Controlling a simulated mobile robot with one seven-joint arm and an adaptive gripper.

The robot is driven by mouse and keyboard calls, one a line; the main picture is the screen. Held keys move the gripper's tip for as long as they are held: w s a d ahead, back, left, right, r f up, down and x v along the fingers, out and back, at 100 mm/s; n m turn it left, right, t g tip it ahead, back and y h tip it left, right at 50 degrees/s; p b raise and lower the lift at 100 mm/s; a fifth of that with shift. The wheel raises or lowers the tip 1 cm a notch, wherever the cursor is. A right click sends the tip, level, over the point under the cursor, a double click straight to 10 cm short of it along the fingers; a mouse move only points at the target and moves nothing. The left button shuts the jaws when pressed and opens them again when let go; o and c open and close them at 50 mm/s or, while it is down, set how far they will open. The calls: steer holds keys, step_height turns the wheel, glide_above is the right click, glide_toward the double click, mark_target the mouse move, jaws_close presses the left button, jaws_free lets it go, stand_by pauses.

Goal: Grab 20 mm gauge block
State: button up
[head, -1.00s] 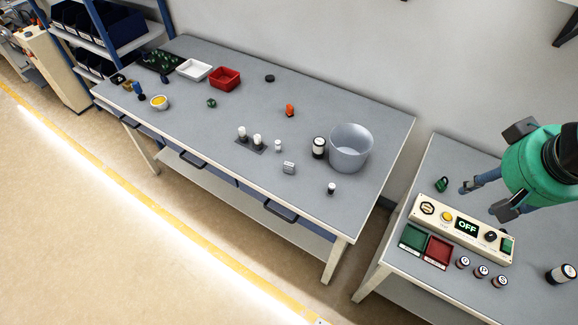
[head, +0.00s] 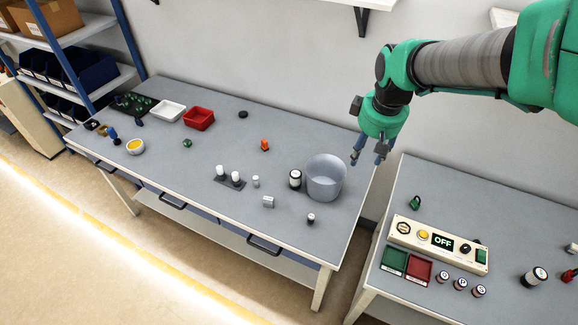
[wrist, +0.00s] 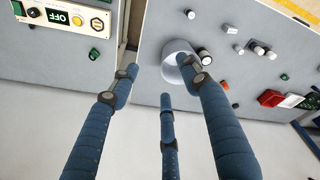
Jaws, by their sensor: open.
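A small light grey block (head: 268,202), which looks like the gauge block, lies on the grey workbench (head: 215,125) near its front right part. Its size marking is too small to read. It also shows in the wrist view as a small pale block (wrist: 232,29) at the upper right. My gripper (head: 368,156) is open and empty, in the air near the bench's right end, right of and above the metal bowl. Its blue fingers (wrist: 160,82) are spread apart in the wrist view, well away from the block.
The metal bowl (head: 326,180) and a black-and-white jar (head: 295,179) stand right of the block. A second table with a control box (head: 438,243) stands right, beyond a gap.

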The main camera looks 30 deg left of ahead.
steer(key=w+a+f+n+g+p, duration=0.1)
steer(key=a+f+n, duration=0.1)
steer(key=a+f, duration=0.45)
steer(key=w+a+f+n+p, duration=0.2)
steer(key=a+f, duration=0.1)
steer(key=a, duration=0.6)
steer(key=n+g+h+p, duration=0.1)
steer(key=n+p, duration=0.2)
steer(key=n, duration=0.2)
glide_above(269, 198)
step_height(269, 198, down, 15)
steer(key=shift+w+a+r, duration=0.1)
steer(key=shift+a+r, duration=0.05)
steer(key=shift+a, duration=0.05)
steer(key=shift+f, duration=4.3)
steer(key=shift+f, duration=2.55)
